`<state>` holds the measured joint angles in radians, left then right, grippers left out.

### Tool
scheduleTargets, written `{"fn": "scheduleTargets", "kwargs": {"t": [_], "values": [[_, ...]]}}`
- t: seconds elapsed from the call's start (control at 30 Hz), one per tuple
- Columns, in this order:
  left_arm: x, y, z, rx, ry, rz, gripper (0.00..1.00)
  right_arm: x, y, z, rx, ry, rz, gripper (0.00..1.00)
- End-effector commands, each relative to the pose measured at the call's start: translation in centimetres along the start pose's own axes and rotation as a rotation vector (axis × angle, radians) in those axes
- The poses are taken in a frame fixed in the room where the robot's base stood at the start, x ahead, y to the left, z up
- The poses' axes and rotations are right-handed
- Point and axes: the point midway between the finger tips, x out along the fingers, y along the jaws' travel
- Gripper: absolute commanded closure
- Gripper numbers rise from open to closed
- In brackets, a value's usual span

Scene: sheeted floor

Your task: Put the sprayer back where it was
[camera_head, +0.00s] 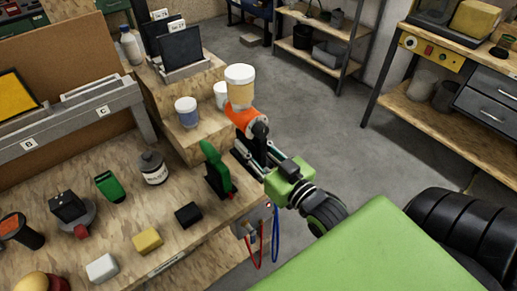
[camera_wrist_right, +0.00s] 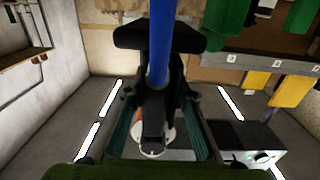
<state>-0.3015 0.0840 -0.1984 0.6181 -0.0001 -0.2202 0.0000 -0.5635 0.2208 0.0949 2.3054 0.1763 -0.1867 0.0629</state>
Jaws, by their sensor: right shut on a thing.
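The sprayer (camera_head: 242,116) has an orange body with a dark knob and a tan cup with a white lid on top. It is upright in the camera_head view. My right gripper (camera_head: 257,154) is shut on its lower part, at the right end of the workbench. In the wrist view, a black part of the sprayer (camera_wrist_right: 153,105) lies between the two greenish finger pads, with orange and white below it. The grip itself is partly hidden. My left gripper is not in view.
The wooden workbench (camera_head: 125,225) holds a green upright tool (camera_head: 214,170), a grey bottle (camera_head: 153,168), a black block (camera_head: 188,215) and a yellow block (camera_head: 147,240). A raised wooden step (camera_head: 190,138) carries white-lidded jars (camera_head: 186,112). Red and blue loops (camera_head: 275,235) hang at the bench edge.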

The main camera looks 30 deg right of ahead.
Motion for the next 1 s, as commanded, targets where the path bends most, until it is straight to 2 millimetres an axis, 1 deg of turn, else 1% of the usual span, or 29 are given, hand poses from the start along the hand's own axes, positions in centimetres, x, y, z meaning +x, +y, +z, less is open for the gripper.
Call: {"fn": "scheduleTargets", "kwargs": {"t": [0.03,0.13,0.2,0.4,0.67,0.73,0.8,0.9,1.0], "values": [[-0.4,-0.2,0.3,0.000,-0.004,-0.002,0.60,0.9,1.0,-0.1,-0.006,0.009,-0.001,0.83],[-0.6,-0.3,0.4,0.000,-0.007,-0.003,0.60,2.2,2.6,1.1,-0.006,0.008,0.000,0.83],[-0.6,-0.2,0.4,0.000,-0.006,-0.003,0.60,2.8,3.2,2.5,-0.003,0.006,0.000,0.83],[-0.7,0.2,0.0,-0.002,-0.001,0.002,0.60,4.2,5.0,5.1,-0.003,0.009,0.000,0.83],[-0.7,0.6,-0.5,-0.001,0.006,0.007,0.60,4.9,5.7,6.4,-0.002,0.010,-0.001,0.83],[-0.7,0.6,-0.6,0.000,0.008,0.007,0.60,5.2,6.0,7.2,-0.001,0.009,0.000,0.83],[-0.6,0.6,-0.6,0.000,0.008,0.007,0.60,5.1,6.0,8.3,0.000,0.008,0.001,0.83],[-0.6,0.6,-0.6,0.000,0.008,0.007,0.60,5.1,6.0,9.4,0.000,0.008,0.000,0.83],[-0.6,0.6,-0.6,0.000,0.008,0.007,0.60,5.1,5.9,9.7,-0.001,0.011,-0.001,0.83]]}}
